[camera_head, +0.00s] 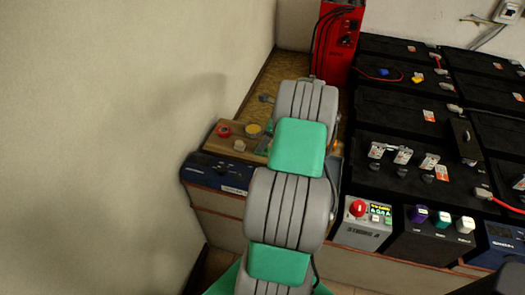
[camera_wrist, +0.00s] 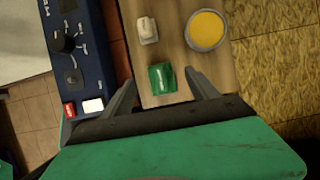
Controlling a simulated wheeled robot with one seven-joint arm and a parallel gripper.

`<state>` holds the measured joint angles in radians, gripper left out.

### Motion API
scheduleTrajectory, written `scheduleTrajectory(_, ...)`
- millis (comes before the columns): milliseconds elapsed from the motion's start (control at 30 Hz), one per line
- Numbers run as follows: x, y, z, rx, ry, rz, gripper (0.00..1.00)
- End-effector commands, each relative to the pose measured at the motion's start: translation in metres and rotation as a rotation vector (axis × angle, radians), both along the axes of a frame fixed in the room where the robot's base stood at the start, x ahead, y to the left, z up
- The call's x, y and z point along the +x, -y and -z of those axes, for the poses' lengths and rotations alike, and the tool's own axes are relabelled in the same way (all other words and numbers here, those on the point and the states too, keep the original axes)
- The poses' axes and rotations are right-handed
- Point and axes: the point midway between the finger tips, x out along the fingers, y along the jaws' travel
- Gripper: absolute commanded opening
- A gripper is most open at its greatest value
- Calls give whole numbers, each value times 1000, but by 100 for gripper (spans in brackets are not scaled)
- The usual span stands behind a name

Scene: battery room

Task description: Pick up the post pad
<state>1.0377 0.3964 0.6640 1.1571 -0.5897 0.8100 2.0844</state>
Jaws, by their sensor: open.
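A small green block with a white mark (camera_wrist: 162,78) lies on a wooden board (camera_wrist: 180,52). It may be the post pad, but I cannot be sure from its look. My gripper (camera_wrist: 160,80) is open, with one finger on each side of the green block. No grip on it shows. A yellow round disc (camera_wrist: 207,30) and a small white piece (camera_wrist: 147,30) lie farther up the board.
A blue control unit (camera_wrist: 75,35) stands close left of the board. A red round item (camera_head: 223,130) sits on the board's left part. A red charger (camera_head: 339,45) stands behind, and black batteries (camera_head: 395,105) fill the right. A wall is at left.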

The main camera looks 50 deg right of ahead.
Motion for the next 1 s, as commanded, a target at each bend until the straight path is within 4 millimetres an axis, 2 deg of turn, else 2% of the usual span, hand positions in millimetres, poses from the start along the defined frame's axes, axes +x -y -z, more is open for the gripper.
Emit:
scheduleTrajectory(200, 11, -8, 36, 1, -3, -3, 69)
scheduleTrajectory(433, 13, -8, 39, -3, -1, -2, 69)
scheduleTrajectory(1000, 13, -8, 39, -2, -1, -3, 22)
